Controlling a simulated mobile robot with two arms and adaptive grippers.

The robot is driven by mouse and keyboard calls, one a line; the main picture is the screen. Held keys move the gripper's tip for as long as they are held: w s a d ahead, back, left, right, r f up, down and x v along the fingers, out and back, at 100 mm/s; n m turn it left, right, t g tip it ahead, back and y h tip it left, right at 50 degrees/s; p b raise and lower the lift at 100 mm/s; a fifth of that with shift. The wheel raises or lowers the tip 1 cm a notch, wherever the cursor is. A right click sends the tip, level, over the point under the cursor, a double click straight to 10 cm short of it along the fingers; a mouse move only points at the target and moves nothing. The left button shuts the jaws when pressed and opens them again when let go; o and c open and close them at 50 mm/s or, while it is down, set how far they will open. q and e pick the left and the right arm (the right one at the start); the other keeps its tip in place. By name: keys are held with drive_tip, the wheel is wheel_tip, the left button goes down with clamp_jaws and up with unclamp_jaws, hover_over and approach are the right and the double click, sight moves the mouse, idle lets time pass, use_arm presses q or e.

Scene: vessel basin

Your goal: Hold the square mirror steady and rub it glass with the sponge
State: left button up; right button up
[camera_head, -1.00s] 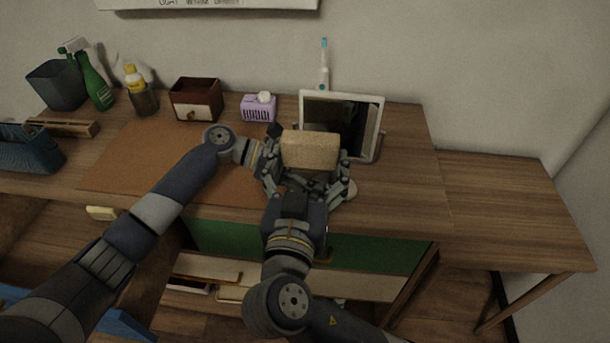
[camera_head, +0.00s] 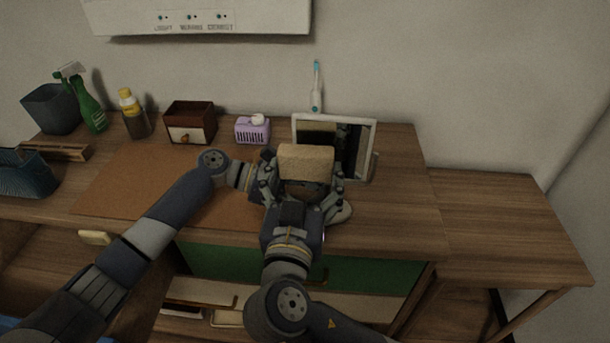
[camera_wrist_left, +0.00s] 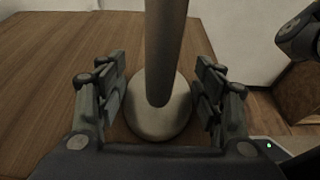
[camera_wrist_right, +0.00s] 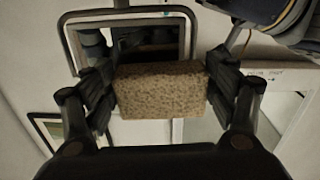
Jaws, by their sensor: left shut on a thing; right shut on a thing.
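The square mirror (camera_head: 356,150) stands on the desk in a pale frame, on a post with a round base (camera_head: 341,212). In the left wrist view, the post (camera_wrist_left: 165,50) rises between the fingers of my left gripper (camera_wrist_left: 160,88), which is shut on it. In the head view those fingers are hidden behind my right gripper. My right gripper (camera_head: 303,185) is shut on the tan sponge (camera_head: 305,162), held in front of the glass. In the right wrist view the sponge (camera_wrist_right: 160,90) overlaps the lower mirror (camera_wrist_right: 72,42); its reflection shows in the glass. I cannot tell whether they touch.
A purple box (camera_head: 252,131), a small drawer box (camera_head: 190,123), a bottle (camera_head: 134,115) and a green spray bottle (camera_head: 90,108) line the back. An electric toothbrush (camera_head: 316,88) stands behind the mirror. The desk (camera_head: 405,190) right of the mirror is clear.

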sight(355, 161)
drive_tip(key=shift+w, duration=0.95)
drive_tip(key=shift+d, duration=0.15)
drive_tip(key=shift+s+d, duration=0.15)
drive_tip(key=shift+d, duration=3.9)
drive_tip(key=shift+a, duration=4.2)
drive_tip(key=shift+d, duration=0.1)
